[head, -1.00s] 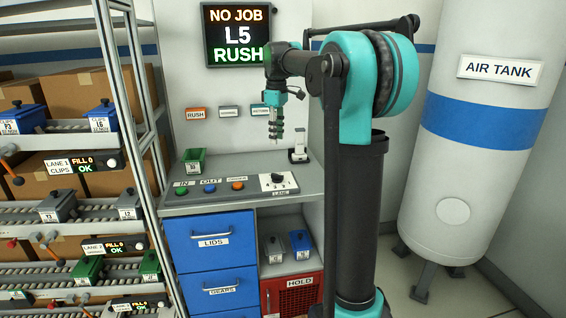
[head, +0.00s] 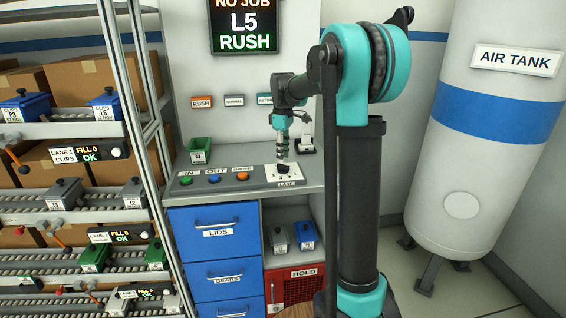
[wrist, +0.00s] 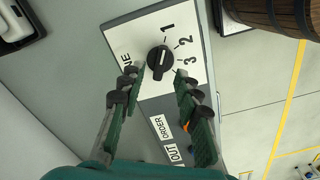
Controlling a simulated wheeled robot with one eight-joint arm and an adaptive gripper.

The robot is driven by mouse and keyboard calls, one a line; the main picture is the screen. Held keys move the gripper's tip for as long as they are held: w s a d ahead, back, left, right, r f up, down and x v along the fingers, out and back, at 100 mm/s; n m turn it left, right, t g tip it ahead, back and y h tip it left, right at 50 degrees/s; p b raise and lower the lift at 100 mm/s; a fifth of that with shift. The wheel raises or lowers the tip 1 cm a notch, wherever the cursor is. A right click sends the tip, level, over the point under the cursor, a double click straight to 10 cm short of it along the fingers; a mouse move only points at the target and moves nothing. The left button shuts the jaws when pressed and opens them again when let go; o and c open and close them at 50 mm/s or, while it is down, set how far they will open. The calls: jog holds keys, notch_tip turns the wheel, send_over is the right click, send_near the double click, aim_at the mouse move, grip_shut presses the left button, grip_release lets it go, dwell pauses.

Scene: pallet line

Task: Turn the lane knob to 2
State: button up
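The lane knob (wrist: 159,60) is a round black dial on a white plate (wrist: 140,38) numbered 1, 2 and 3. Its pale pointer mark seems to point toward the 1. In the head view the white lane plate (head: 287,182) is at the right end of the console, with the knob mostly hidden by my gripper. My gripper (wrist: 156,73) is open in the wrist view, with one green finger on each side of and just short of the knob. I see no clear contact. In the head view my gripper (head: 283,157) points down over the plate.
The console's buttons, green (head: 186,180), blue (head: 214,178) and orange (head: 243,176), lie left of the knob. A green bin (head: 200,151) stands behind them. A small white device on a dark base (head: 305,146) stands behind the knob. The display (head: 243,25) reads L5 RUSH.

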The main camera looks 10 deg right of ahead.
aim_at(283, 165)
jog(key=shift+f, duration=1.75)
jog(key=shift+c, duration=0.6)
grip_shut()
